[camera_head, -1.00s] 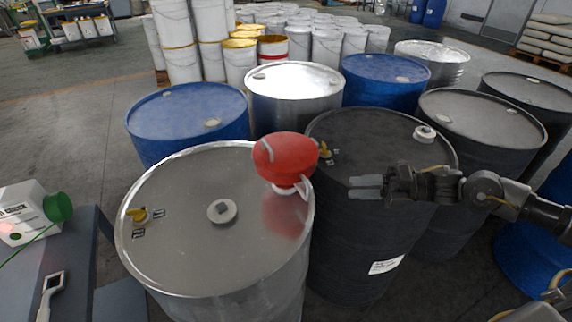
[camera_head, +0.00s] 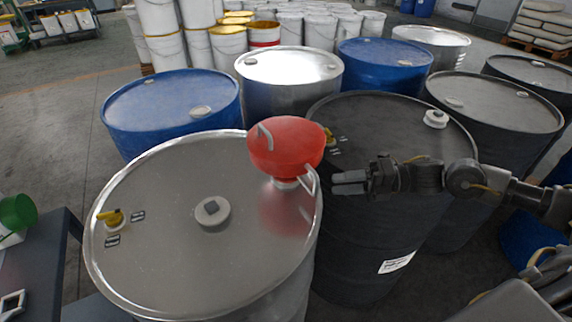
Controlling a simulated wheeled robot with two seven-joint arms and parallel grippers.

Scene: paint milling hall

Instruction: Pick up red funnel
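The red funnel (camera_head: 285,146) stands on the right part of the top of the silver drum (camera_head: 160,255) in front, close to its rim. It has a hook-like handle on its upper left and a pale handle at its lower right. My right gripper (camera_head: 336,183) comes in from the right and points left at the funnel. Its fingertips are just right of the lower handle, and I cannot tell whether they touch it. The fingers appear close together, with nothing clearly between them. My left gripper is not in view.
A black drum (camera_head: 400,125) stands right behind the silver one, under my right arm. Blue drums (camera_head: 170,105) and more drums stand behind. A grey table (camera_head: 45,265) is at the left.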

